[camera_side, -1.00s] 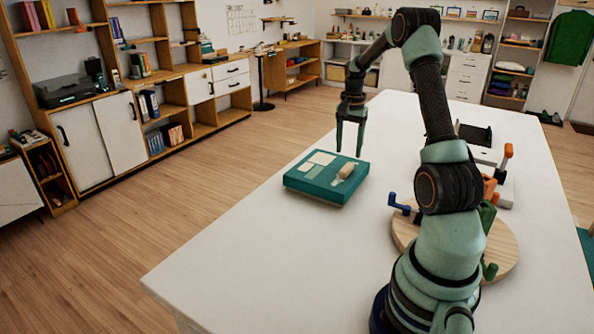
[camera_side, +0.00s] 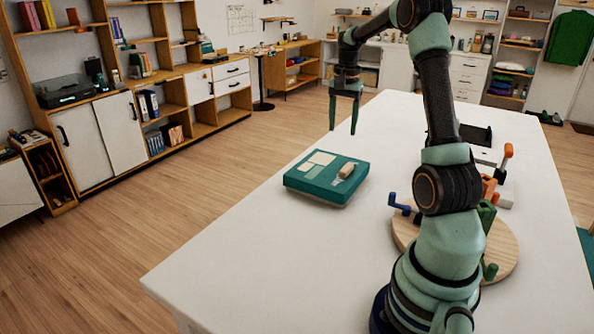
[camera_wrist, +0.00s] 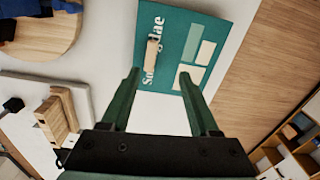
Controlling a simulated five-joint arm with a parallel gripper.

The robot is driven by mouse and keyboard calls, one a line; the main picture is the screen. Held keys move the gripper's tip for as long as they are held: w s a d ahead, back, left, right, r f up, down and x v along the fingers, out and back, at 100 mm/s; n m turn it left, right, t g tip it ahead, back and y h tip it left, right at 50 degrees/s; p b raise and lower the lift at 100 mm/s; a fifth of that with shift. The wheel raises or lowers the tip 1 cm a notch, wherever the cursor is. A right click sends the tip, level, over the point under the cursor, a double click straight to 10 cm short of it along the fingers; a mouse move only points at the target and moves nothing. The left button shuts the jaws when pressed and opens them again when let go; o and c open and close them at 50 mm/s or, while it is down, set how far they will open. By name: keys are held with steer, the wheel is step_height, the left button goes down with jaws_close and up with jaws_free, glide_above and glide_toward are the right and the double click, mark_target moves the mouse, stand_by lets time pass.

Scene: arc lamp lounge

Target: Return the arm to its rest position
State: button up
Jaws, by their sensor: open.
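My gripper (camera_side: 344,128) is open and empty, with its fingers pointing down. It is held in the air above and behind the teal box (camera_side: 310,187) on the white table. The wrist view also shows my gripper (camera_wrist: 158,88) with its fingers spread and nothing between the tips. My arm reaches up from its base and bends over at the top of the side view. A small wooden piece (camera_side: 347,170) lies on the teal box; it also shows in the wrist view (camera_wrist: 152,53).
A round wooden board (camera_side: 505,248), partly behind my arm, holds blue and green hook-like pieces. A pale block with an orange-handled piece (camera_side: 507,153) stands further back. The front left of the white table (camera_side: 235,260) is clear. Shelves line the walls.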

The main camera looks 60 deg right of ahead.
steer(key=w+a+r+n+t, duration=0.1)
steer(key=a+r+n, duration=0.15)
steer(key=a, duration=0.35)
steer(key=w+a+r+n+t+h, duration=0.1)
steer(key=a+r+n, duration=0.15)
steer(key=a, duration=0.35)
steer(key=w+a+r+n, duration=0.1)
steer(key=a+r+n, duration=0.15)
steer(key=a, duration=0.35)
steer(key=s+a+n+t, duration=0.1)
steer(key=s+a+n, duration=0.1)
steer(key=a, duration=0.3)
steer(key=s+a+f+n+t, duration=0.1)
steer(key=s+a+n, duration=0.1)
steer(key=a+n, duration=0.2)
steer(key=s+a+f+n+t+y, duration=0.1)
steer(key=s+a+n, duration=0.1)
steer(key=a, duration=0.5)
steer(key=shift+s+a+n, duration=0.2)
steer(key=shift+s+n, duration=0.2)
steer(key=shift+n, duration=0.25)
